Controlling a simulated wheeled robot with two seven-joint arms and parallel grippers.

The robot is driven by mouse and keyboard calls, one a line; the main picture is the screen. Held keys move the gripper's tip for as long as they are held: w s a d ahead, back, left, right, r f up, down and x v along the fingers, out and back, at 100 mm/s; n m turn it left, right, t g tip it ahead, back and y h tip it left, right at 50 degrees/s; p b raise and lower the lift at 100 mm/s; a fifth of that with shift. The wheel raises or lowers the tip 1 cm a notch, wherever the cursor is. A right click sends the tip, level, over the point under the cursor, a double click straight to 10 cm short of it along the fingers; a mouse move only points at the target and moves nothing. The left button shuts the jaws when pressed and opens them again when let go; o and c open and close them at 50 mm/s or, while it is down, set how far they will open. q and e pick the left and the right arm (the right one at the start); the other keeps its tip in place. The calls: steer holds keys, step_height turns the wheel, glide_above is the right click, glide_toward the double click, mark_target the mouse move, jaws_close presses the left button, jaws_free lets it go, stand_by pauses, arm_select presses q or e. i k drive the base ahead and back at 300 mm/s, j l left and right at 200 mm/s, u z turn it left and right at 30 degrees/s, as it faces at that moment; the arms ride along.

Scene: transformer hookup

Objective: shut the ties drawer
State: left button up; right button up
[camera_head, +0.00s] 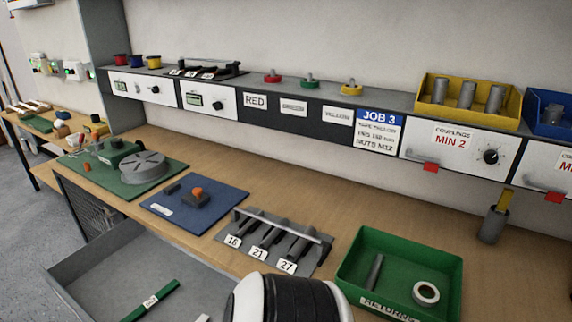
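A grey drawer (99,263) stands open at the lower left, pulled out from under the bench top. Its rim and part of its floor show; its front is cut off by the lower edge of the view, and I see no name label on it. A green strip with a white label (152,300) lies inside. A white and black rounded part of mine covers the bottom middle, in front of the drawer's right side. Neither of my grippers is in view, so their relation to the drawer cannot be told.
A shelf unit with labelled panels (317,114) runs along the back. Grey floor (30,222) shows at the left.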

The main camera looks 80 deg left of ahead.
mark_target(105, 280)
steer(key=u, duration=4.3)
